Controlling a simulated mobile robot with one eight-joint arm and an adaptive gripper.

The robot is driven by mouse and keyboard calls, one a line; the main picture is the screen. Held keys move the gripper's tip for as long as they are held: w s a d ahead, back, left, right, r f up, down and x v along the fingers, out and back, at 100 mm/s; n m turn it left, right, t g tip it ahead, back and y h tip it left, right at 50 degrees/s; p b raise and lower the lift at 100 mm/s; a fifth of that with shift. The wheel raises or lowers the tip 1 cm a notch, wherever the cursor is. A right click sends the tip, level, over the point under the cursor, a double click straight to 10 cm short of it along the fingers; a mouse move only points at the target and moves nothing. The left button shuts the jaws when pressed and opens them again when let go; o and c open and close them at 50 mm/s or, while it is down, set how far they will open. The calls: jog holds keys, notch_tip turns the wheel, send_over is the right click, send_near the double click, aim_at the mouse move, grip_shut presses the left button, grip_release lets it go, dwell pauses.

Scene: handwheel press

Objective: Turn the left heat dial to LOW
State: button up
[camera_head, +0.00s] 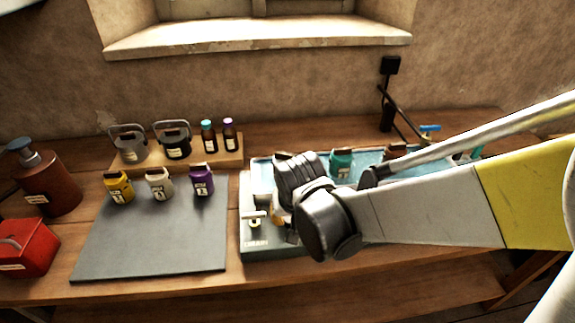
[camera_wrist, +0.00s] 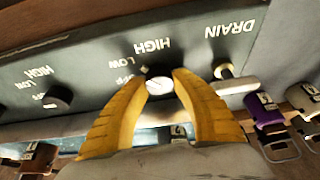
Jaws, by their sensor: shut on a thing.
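The grey heated bath unit (camera_head: 262,251) stands on the bench, its front panel (camera_wrist: 100,60) upside down in the wrist view. The left heat dial (camera_wrist: 158,85) has a pale face and sits beside the drain tap (camera_wrist: 225,72), with OFF, LOW and HIGH printed around it. My gripper (camera_wrist: 160,78) has its yellow fingers shut on this dial, one on each side. Where the dial points cannot be made out. The second dial (camera_wrist: 58,97), dark, sits apart with its own labels. In the head view my wrist and arm hide both dials and much of the bath.
The brass drain tap (camera_head: 255,218) is close beside my gripper. A dark mat (camera_head: 150,240) with yellow, white and purple jars (camera_head: 202,181) lies left of the unit. A wooden board (camera_head: 192,153) with pots and bottles stands behind. A red box (camera_head: 27,250) is far left.

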jog(key=o, duration=1.2)
jog(key=v, duration=1.2)
jog(key=shift+d, duration=0.15)
jog(key=s+d+t, duration=0.1)
jog(key=s+d, duration=0.2)
jog(key=d, duration=0.5)
jog(key=s+d+m+t, duration=0.1)
jog(key=s+d, duration=0.3)
jog(key=d, duration=0.3)
jog(key=shift+d+r+t, duration=0.3)
jog(key=shift+d+r, duration=0.1)
jog(key=shift+r, duration=0.05)
